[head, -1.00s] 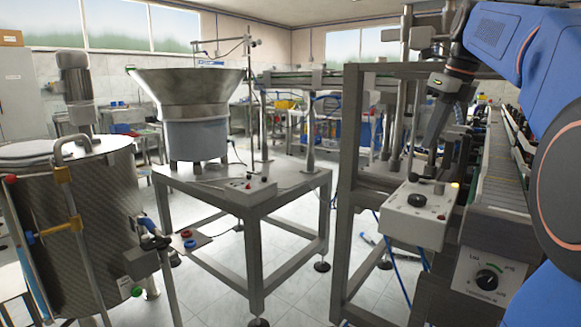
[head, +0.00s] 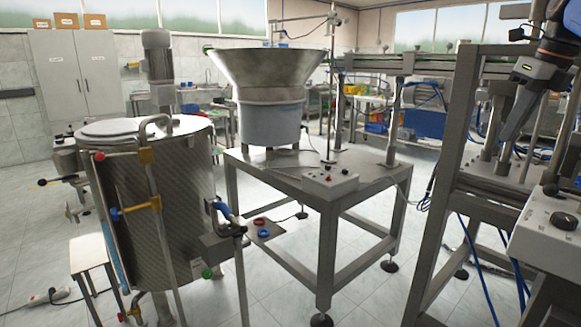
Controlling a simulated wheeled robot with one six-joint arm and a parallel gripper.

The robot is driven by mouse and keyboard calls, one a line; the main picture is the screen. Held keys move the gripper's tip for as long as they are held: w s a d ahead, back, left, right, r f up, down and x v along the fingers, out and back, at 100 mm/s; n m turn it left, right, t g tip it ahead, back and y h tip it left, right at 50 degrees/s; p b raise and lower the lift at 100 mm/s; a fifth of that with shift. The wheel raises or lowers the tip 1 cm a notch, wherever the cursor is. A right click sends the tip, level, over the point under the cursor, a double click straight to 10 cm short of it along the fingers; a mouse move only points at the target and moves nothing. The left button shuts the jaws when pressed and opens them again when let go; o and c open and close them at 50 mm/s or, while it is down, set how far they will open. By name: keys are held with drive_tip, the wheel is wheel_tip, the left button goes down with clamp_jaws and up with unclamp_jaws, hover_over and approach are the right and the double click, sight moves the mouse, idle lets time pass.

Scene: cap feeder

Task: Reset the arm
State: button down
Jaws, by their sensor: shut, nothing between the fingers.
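My gripper (head: 507,136) is at the upper right of the head view. It is a grey, narrow tool pointing down and slightly left from my dark wrist. Its fingers look closed together, with nothing held between them. It shows in front of the grey metal frame and posts of the conveyor stand (head: 448,130). I cannot tell how far it is from them. The rest of my arm is mostly cut off by the right edge.
A control box (head: 550,228) with a black knob stands below my gripper at the right edge. A bowl feeder (head: 268,80) sits on a metal table (head: 325,200) in the middle. A steel tank (head: 155,200) stands at left.

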drive_tip(key=s+a+f+n, duration=0.4)
drive_tip(key=a+f+n, duration=0.3)
drive_tip(key=f+n, duration=0.1)
drive_tip(key=s+a+f+n, duration=0.5)
drive_tip(key=a+f+n, duration=0.1)
drive_tip(key=f+n, duration=0.15)
drive_tip(key=s+a+f+n, duration=0.3)
drive_tip(key=s+f+n, duration=0.3)
drive_tip(key=f+n, duration=0.2)
drive_tip(key=s+a+f+n+t+h, duration=0.1)
drive_tip(key=s+a+f+n, duration=0.2)
drive_tip(key=f+n, duration=0.6)
wheel_tip(320, 180, down, 3)
drive_tip(key=s, duration=0.2)
drive_tip(key=shift+s+a+r+t, duration=0.15)
drive_tip(key=shift+s+a+t, duration=0.15)
drive_tip(key=shift+s, duration=0.05)
